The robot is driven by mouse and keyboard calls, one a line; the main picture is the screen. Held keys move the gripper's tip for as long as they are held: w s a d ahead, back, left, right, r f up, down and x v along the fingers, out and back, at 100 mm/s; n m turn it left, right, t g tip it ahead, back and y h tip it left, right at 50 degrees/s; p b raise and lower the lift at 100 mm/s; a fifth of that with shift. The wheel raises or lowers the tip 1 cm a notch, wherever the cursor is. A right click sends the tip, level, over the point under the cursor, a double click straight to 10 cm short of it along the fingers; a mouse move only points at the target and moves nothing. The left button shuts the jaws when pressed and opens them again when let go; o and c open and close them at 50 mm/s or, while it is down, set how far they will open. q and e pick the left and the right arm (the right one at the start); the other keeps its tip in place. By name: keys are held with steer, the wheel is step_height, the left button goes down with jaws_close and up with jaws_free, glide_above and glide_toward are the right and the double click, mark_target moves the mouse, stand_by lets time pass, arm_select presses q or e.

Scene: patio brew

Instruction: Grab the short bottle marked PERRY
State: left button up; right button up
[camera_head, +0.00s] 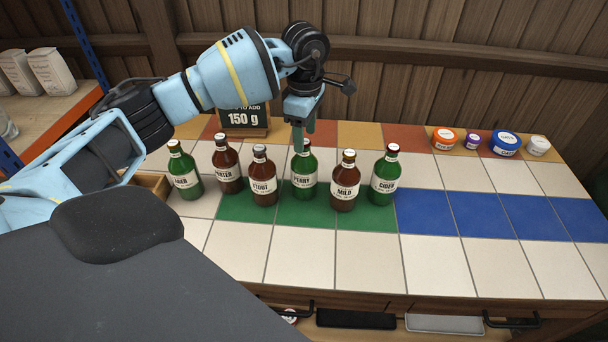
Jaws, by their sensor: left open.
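The green PERRY bottle (304,179) stands upright on the tiled counter (430,261), in the row of short bottles. My left gripper (304,140) is open, pointing down at the top of this bottle, its fingers close to the neck and cap. From this view I cannot tell whether the fingers touch the glass. Beside it stand the brown STOUT bottle (263,180) on the left and the brown MILD bottle (345,184) on the right. My right gripper is not in view.
The PORTER bottle (227,169), LAGER bottle (184,174) and CIDER bottle (385,177) complete the row. A dark 150 g sign (243,118) stands behind. Several tubs, including a blue one (506,144), sit at back right. The blue tiles (487,214) are clear.

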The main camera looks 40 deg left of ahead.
mark_target(304, 168)
arm_select(q)
steer(key=shift+f, duration=1.75)
jaws_close()
steer(key=shift+r, duration=0.1)
